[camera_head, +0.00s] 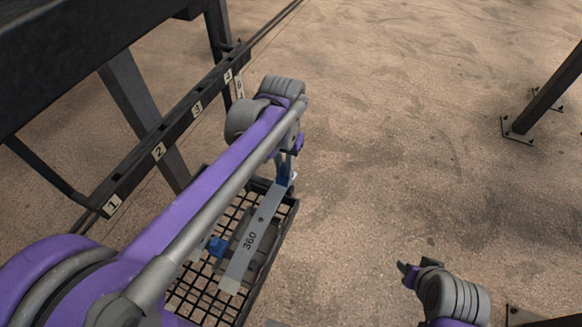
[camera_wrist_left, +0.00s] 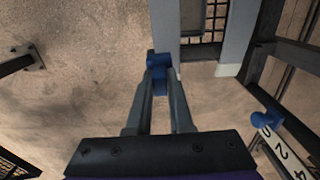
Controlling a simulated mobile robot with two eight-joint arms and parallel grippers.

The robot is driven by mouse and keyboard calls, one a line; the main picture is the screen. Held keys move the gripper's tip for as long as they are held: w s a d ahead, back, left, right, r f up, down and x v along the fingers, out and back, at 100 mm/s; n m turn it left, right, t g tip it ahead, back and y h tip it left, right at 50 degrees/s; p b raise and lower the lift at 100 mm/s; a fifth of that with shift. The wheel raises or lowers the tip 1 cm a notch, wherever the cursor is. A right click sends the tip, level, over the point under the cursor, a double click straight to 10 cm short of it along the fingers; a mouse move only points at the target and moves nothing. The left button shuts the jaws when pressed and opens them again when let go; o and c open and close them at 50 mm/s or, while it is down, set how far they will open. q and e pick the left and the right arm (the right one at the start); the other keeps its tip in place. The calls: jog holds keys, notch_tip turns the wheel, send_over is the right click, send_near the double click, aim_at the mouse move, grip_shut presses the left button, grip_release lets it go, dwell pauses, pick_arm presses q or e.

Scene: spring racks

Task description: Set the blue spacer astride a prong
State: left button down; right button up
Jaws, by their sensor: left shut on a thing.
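My left gripper (camera_head: 287,172) is shut on a blue spacer (camera_wrist_left: 158,64), which shows between the fingertips in the left wrist view. In the head view it is a small blue piece (camera_head: 285,181) at the far end of a grey flat bar (camera_head: 262,222) marked 360. I cannot tell whether it touches the bar. A second blue piece (camera_head: 217,247) sits beside the bar. A blue piece (camera_wrist_left: 266,121) also shows at the right of the wrist view. My right gripper (camera_head: 406,272) is low at the right; its jaw gap is unclear.
A black wire-mesh basket (camera_head: 290,206) lies below the bar. A dark rail (camera_head: 178,133) with numbered tags runs along the left, under dark frame beams. A dark post (camera_head: 545,100) stands at the upper right. The brown floor between is clear.

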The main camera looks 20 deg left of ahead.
pick_arm(q)
jog(key=shift+w+a+f+b, duration=0.1)
jog(key=shift+a+f, duration=0.1)
jog(key=shift+a, duration=1.05)
jog(key=shift+w+a+f+b, duration=0.1)
jog(key=shift+a+f+b, duration=0.05)
jog(key=shift+a, duration=1.05)
jog(key=shift+w+a+f+b, duration=0.1)
jog(key=shift+a+f, duration=0.1)
jog(key=shift+a, duration=1.05)
jog(key=shift+a+f+b, duration=0.1)
jog(key=shift+f+b, duration=0.25)
jog(key=shift+f, duration=0.35)
jog(key=shift+s+f+b, duration=0.1)
jog(key=shift+f+b, duration=0.25)
jog(key=shift+f, duration=0.2)
pick_arm(e)
jog(key=f, duration=0.1)
jog(key=s+f, duration=0.1)
jog(key=f, duration=0.1)
jog(key=shift+s, duration=0.15)
pick_arm(q)
jog(key=shift+f, duration=0.1)
jog(key=shift+f+b, duration=0.45)
jog(key=shift+f, duration=0.3)
pick_arm(e)
jog(key=shift+s+f, duration=0.15)
jog(key=shift+f, duration=0.5)
